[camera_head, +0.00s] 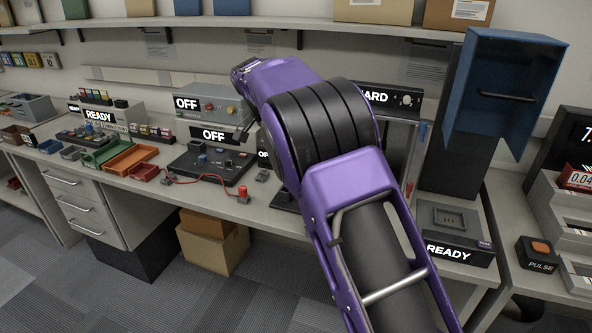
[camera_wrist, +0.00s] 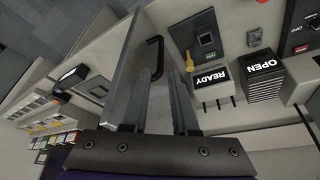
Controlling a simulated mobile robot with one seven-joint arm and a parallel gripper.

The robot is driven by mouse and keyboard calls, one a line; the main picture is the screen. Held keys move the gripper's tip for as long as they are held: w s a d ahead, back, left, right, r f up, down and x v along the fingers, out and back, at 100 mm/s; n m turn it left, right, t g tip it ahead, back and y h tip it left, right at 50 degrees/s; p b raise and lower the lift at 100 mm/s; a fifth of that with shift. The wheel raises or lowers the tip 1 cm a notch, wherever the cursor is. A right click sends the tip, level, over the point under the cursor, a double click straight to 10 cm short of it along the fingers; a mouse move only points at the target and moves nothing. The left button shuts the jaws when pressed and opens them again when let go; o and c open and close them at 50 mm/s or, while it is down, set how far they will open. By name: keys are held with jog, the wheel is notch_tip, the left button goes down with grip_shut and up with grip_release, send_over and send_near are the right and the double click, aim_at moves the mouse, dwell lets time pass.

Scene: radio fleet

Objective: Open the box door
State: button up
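In the wrist view a pale grey panel (camera_wrist: 128,80) carries a black bar handle (camera_wrist: 150,62). It stands beside a grey face with a yellow key (camera_wrist: 189,60) and a READY label (camera_wrist: 211,77). My gripper (camera_wrist: 162,75) is open; its two fingers are apart with nothing clearly between them. The left fingertip overlaps the handle's lower end in the picture; I cannot tell whether they touch. In the head view a blue box (camera_head: 500,85) with a dark handle hangs at the upper right. My purple arm hides much of the bench; the fingertips there are unclear.
The bench holds a grey OFF unit (camera_head: 205,103), a black OFF panel (camera_head: 205,168), green and orange trays (camera_head: 128,160) and a red wire. A READY dock (camera_head: 458,247) is at right. Cardboard boxes (camera_head: 212,247) stand below. An OPEN label (camera_wrist: 264,66) shows in the wrist view.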

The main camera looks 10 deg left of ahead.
jog(key=v, duration=0.7)
jog(key=shift+r+p, duration=0.25)
jog(key=shift+p, duration=0.15)
jog(key=shift+s+a, duration=0.1)
